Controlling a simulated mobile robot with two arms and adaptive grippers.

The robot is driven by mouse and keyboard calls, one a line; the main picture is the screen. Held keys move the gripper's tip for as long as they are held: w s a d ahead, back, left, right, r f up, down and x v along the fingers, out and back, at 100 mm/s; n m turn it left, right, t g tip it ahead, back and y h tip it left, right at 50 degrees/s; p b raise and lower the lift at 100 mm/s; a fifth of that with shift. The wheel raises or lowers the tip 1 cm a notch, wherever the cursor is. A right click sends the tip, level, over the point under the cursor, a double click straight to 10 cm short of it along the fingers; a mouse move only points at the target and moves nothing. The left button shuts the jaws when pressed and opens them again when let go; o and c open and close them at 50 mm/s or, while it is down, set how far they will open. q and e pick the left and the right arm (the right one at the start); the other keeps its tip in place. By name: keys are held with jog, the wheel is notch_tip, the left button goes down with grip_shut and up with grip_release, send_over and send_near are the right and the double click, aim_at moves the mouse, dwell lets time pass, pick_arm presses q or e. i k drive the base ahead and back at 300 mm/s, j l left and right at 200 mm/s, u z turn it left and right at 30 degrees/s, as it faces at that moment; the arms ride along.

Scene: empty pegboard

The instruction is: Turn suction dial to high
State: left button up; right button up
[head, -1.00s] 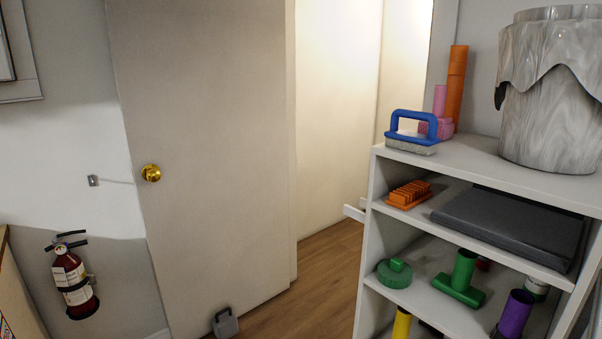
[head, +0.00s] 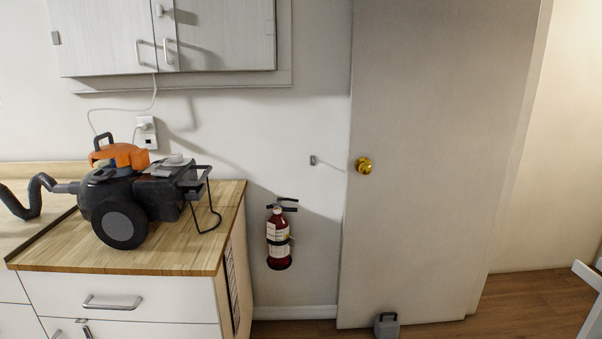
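A vacuum-like machine (head: 135,190) with a dark grey body, an orange top, a large black wheel and a grey hose (head: 38,192) stands on the wooden counter (head: 160,255) at the left of the head view. Small round parts show on its top, but I cannot tell which of them is the suction dial or how it is set. Neither of my grippers is in view.
White drawers (head: 120,300) are under the counter and a white cabinet (head: 165,35) hangs above. A fire extinguisher (head: 279,235) hangs on the wall. A door (head: 430,150) stands at the right, with a grey block (head: 387,324) at its foot. Wooden floor (head: 530,305) shows at lower right.

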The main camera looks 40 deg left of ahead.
aim_at(178, 157)
jog(key=u, duration=2.2)
